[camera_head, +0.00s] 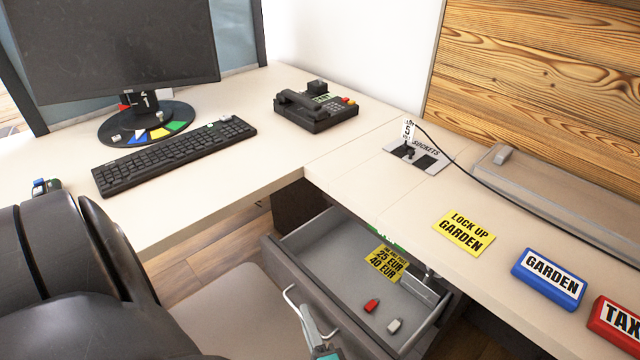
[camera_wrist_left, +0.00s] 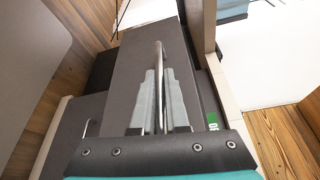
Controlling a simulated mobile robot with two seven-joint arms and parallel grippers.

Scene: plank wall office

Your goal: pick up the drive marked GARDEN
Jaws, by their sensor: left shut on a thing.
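A blue block-shaped drive marked GARDEN (camera_head: 549,278) lies on the right-hand desk near its front edge. A red one marked TAX (camera_head: 616,325) lies beside it, cut off by the picture edge. My left gripper (camera_head: 309,320) is at the front of the open drawer (camera_head: 335,262), well left of the GARDEN drive. In the wrist view its two fingers (camera_wrist_left: 160,103) are shut around the drawer handle (camera_wrist_left: 159,60), which also shows in the head view (camera_head: 290,294). My right gripper is not in view.
The drawer stands open below the desk, holding a red stick (camera_head: 371,306), a pale stick (camera_head: 394,325) and a yellow price note (camera_head: 386,263). A yellow LOCK UP GARDEN card (camera_head: 464,231), a socket plate (camera_head: 438,164) and a black cable lie on the desk. A chair (camera_head: 235,305) stands left.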

